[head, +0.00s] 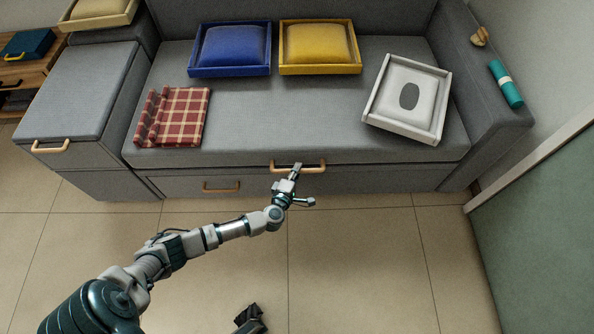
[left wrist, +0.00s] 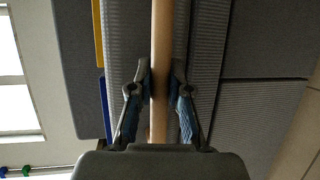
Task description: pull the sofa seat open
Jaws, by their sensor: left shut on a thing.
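The grey sofa seat (head: 290,123) has a wooden bar handle (head: 315,167) on its front edge. The seat's front edge overhangs a lower front panel with a second wooden handle (head: 221,187). A small dark part at the bottom of the head view (head: 250,318) may be my right gripper; its fingers cannot be made out clearly.
On the seat lie a red checked cloth (head: 180,117), a blue cushion in a tray (head: 230,47), a yellow one (head: 318,44) and a white tray (head: 432,127). A teal roll (head: 506,84) is on the right armrest. The tiled floor in front is clear.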

